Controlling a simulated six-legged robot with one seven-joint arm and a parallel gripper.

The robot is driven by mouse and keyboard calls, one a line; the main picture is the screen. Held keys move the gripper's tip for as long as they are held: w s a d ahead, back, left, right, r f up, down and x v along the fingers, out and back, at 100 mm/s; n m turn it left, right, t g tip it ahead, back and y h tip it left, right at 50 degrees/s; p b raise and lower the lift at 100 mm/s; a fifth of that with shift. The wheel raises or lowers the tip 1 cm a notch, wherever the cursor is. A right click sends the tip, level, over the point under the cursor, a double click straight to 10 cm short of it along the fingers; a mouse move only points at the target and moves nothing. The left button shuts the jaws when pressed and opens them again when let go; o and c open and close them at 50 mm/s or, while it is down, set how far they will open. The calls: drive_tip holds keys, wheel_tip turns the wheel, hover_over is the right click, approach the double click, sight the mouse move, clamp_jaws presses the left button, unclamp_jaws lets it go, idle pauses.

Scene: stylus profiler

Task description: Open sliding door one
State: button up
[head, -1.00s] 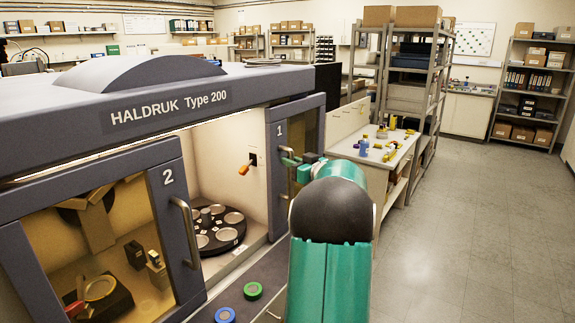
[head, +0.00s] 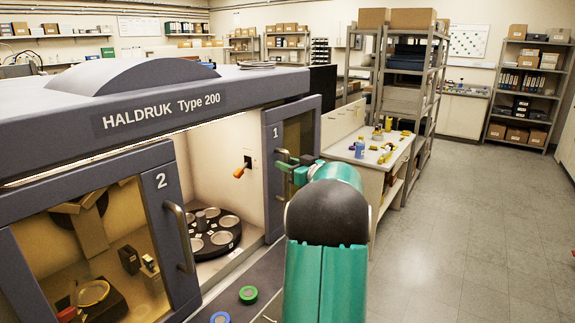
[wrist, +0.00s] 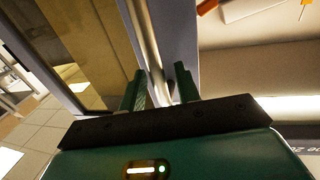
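Sliding door one (head: 271,190) is a dark grey framed panel with a tinted window and the label 1, at the right of the machine front. The opening to its left is uncovered. In the wrist view, its upright metal handle (wrist: 146,35) runs down between the two green fingers of my gripper (wrist: 160,83). The fingers stand apart on either side of the bar, with a gap showing on the right side. In the head view my gripper (head: 290,162) is at the door's handle, which it partly hides.
Sliding door two (head: 163,188), with its own handle (head: 181,238), covers the left part of the machine. Inside the opening is a black turntable (head: 216,240). Green (head: 248,294) and blue (head: 221,317) round buttons sit in front. A side bench (head: 371,168) stands beyond my arm; floor at right is clear.

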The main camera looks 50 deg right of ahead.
drive_tip(key=s+a, duration=0.2)
drive_tip(key=s, duration=1.1)
drive_tip(key=shift+s+a, duration=0.15)
drive_tip(key=shift+s, duration=0.1)
